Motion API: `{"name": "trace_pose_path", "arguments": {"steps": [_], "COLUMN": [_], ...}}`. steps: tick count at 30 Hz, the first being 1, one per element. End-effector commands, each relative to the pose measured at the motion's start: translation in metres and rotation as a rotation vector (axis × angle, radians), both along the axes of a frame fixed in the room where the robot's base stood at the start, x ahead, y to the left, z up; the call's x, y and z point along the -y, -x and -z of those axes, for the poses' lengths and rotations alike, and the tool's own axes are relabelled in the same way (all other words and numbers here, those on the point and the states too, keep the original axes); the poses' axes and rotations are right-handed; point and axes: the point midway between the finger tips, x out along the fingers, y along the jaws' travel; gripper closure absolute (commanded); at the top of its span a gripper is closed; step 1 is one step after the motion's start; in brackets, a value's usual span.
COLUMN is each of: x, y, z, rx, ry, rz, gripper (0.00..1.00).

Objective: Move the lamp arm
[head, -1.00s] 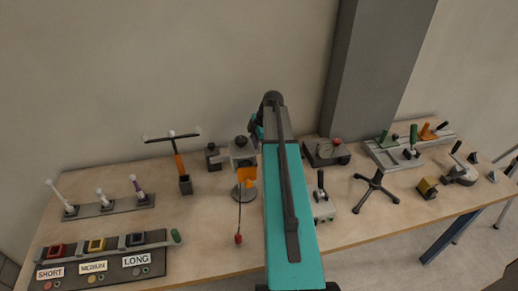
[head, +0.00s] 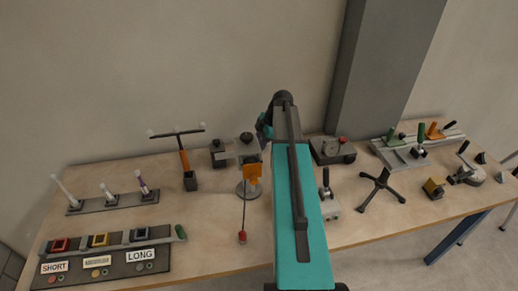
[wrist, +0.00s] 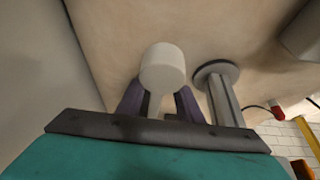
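A stand with a round grey base (head: 248,190) and an orange part (head: 252,174) is at mid-table, left of my arm; it looks like the lamp, but I cannot be sure. In the wrist view, a white cylinder (wrist: 163,68) sits on a narrow stem between and just beyond the dark purple fingertips of my gripper (wrist: 160,92). The fingers are apart, one on each side, with a gap around the stem. Contact cannot be told. A round grey flange with a post (wrist: 215,75) stands to the right of the fingers. In the head view my arm hides part of this area.
A red weight-like piece (head: 242,237) hangs on a dark line near the stand. A labelled rack (head: 110,258) is at front left. Levers and fixtures crowd the right; the front middle is fairly clear.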

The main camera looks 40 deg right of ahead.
Motion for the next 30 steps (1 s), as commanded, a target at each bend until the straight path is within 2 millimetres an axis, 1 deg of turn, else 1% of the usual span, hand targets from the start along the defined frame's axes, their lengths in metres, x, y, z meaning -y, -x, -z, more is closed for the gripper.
{"name": "trace_pose_path", "arguments": {"steps": [8, 14, 30], "x": [0.001, 0.006, 0.03], "y": [0.0, 0.002, 0.015], "z": [-0.003, -0.014, -0.071], "rx": [0.002, 0.002, 0.002], "ry": [-0.001, -0.001, 0.001], "rz": [-0.002, -0.001, -0.001], "gripper": [0.67, 0.67, 0.67]}}
